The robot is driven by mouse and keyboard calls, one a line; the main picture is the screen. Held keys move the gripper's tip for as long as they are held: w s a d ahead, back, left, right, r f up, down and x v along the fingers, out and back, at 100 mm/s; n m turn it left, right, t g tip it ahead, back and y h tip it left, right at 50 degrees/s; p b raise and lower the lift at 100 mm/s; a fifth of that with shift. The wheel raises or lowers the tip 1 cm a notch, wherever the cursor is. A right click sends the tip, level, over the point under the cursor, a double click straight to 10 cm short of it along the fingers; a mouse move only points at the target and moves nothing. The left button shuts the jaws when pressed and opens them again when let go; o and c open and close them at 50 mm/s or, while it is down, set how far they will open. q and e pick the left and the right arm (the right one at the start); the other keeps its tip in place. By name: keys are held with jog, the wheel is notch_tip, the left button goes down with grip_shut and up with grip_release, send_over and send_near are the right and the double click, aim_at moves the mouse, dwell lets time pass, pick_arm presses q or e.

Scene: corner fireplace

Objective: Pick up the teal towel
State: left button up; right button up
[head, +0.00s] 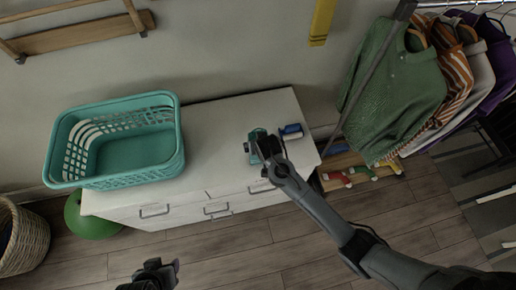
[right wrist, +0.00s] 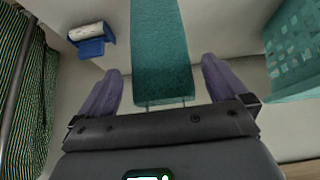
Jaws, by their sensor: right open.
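The teal towel (right wrist: 160,42) shows in the right wrist view as a long strip between my two purple fingertips, with a gap on each side. In the head view a small part of the towel (head: 256,133) shows on the white cabinet top, mostly hidden by my right arm. My right gripper (right wrist: 161,78) is open, over the near end of the towel and apart from it at both sides. My left gripper (head: 155,274) is at the bottom edge of the head view, away from the cabinet; its fingers are too dark to read.
A teal basket (head: 168,172) stands on the left of the white cabinet (head: 215,160). A blue-and-white item (head: 291,131) lies close to the towel, also in the right wrist view (right wrist: 90,45). Hanging clothes (head: 400,95) are at the right; a green ball (head: 88,217) and wicker basket (head: 22,240) are at lower left.

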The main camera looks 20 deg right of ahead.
jog(key=x, duration=0.5)
jog(key=shift+s+f, duration=0.15)
jog(key=shift+c, duration=0.2)
jog(key=c, duration=1.4)
